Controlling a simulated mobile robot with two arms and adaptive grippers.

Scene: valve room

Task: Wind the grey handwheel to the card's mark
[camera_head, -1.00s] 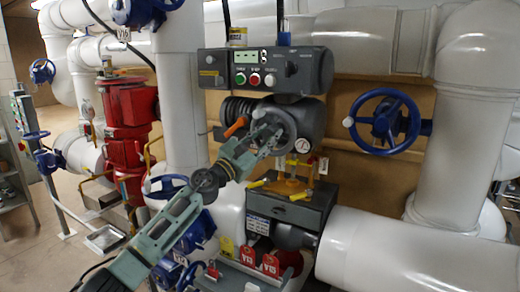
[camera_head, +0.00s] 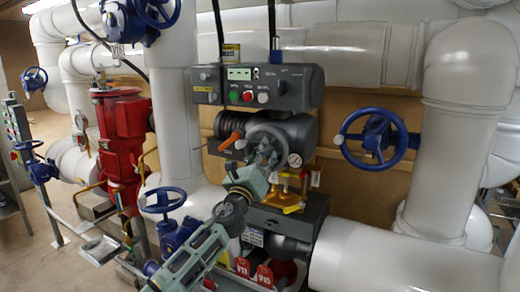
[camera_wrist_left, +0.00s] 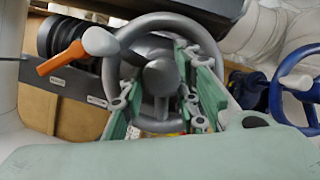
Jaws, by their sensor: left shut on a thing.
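The grey handwheel (camera_head: 280,129) stands upright on the dark housing under the control panel. In the left wrist view its rim (camera_wrist_left: 160,22) and hub show large, with a pale knob (camera_wrist_left: 98,41) on the rim at the upper left. My left gripper (camera_head: 263,158) is at the front of the wheel, shut on it. In the left wrist view the green fingers of my left gripper (camera_wrist_left: 160,105) lie either side of the lower wheel, and exactly which part they grip is unclear. I cannot make out the card's mark. My right gripper is out of view.
An orange lever (camera_head: 230,142) sticks out left of the wheel. A blue handwheel (camera_head: 371,139) is on the right, red valve body (camera_head: 123,135) on the left. Red tags hang below.

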